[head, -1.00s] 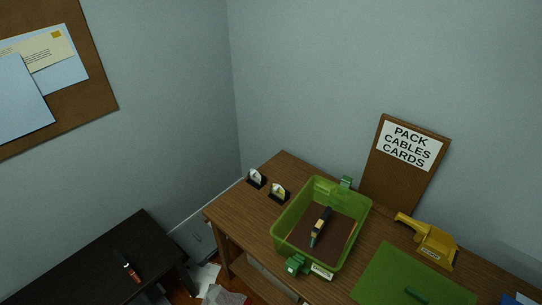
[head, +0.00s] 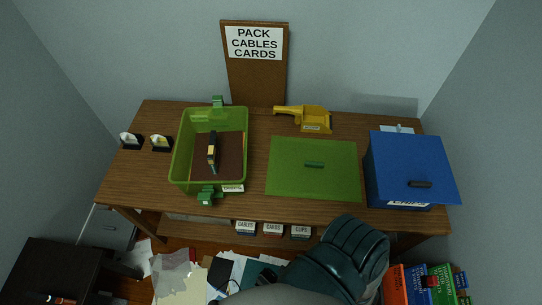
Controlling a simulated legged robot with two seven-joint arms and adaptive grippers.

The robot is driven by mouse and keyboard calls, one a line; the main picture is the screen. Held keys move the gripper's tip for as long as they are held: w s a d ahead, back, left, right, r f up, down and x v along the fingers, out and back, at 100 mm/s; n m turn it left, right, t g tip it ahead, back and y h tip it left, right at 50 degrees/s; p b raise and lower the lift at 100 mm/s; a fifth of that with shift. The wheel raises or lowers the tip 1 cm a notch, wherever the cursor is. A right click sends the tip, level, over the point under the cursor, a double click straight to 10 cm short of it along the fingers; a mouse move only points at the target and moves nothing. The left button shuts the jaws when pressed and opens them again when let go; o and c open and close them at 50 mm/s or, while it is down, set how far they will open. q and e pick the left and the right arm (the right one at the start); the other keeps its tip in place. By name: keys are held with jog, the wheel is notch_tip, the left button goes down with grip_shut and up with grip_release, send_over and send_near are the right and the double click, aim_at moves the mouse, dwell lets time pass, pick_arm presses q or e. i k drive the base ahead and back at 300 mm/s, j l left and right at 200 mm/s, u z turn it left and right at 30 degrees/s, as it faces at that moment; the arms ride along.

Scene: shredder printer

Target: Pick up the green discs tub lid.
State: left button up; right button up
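The green lid (head: 296,181) lies flat on the wooden desk, right of the open green tub. A dark green bar handle (head: 314,165) sits on its top. The green tub (head: 181,166) is uncovered, with green clips at its far and near sides. A black and yellow tool (head: 212,150) lies inside on a brown floor. A small white label (head: 233,188) is at the tub's near side; its text is too small to read surely. Neither of my grippers is in view, and nothing is seen touching the lid.
A cork sign board (head: 256,87) leans on the wall. Two small card holders (head: 160,144) stand at left. Papers (head: 181,277) litter the floor.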

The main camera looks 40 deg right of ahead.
aim_at(304, 168)
jog(key=z, duration=2)
